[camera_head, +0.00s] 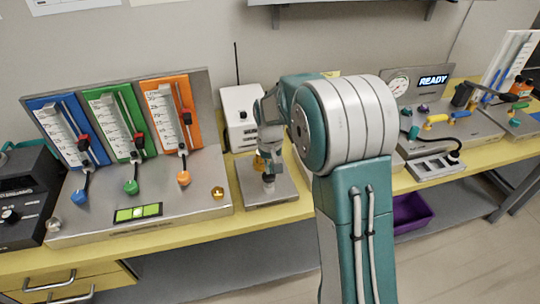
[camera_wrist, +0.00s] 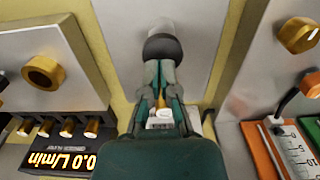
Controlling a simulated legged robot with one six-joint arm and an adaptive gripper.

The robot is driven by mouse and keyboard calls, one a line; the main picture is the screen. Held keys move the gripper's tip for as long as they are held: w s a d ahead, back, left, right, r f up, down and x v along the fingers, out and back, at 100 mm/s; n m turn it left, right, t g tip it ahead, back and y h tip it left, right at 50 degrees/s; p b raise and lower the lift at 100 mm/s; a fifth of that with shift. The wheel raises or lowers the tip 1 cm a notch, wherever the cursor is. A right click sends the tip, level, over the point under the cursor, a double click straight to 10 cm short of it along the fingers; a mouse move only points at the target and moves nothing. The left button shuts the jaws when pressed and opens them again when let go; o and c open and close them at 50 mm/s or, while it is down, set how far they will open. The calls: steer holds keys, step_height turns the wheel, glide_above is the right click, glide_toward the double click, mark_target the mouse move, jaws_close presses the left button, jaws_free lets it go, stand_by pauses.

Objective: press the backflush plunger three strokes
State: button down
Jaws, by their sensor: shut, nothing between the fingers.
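The backflush plunger, with a dark round knob (camera_wrist: 163,47) on a pale metal stem, stands on a grey plate (camera_wrist: 120,25) in the wrist view. In the head view its lower part (camera_head: 268,187) shows on the grey base plate (camera_head: 285,193) in the middle of the bench. My gripper (camera_wrist: 160,68) is shut and empty, with its fingertips at the near edge of the knob in the wrist view. In the head view my gripper (camera_head: 268,166) is just above the plunger and hides its top. I cannot tell whether the fingertips touch the knob.
To the left stands a panel with blue (camera_head: 66,130), green (camera_head: 113,122) and orange (camera_head: 170,113) slider gauges and knobs. A white box (camera_head: 241,117) with an antenna is behind the plate. A READY display (camera_head: 433,80) is at right. A 0.0 L/min readout (camera_wrist: 62,160) shows in the wrist view.

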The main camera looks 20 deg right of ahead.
mark_target(269, 176)
steer(key=shift+a+f, duration=0.35)
steer(key=shift+f, duration=0.15)
steer(key=shift+d, duration=0.1)
steer(key=shift+d, duration=0.1)
steer(key=shift+f, duration=0.1)
steer(key=shift+s+f, duration=0.1)
steer(key=shift+f, duration=1.25)
step_height(269, 176, up, 14)
steer(key=shift+r, duration=0.15)
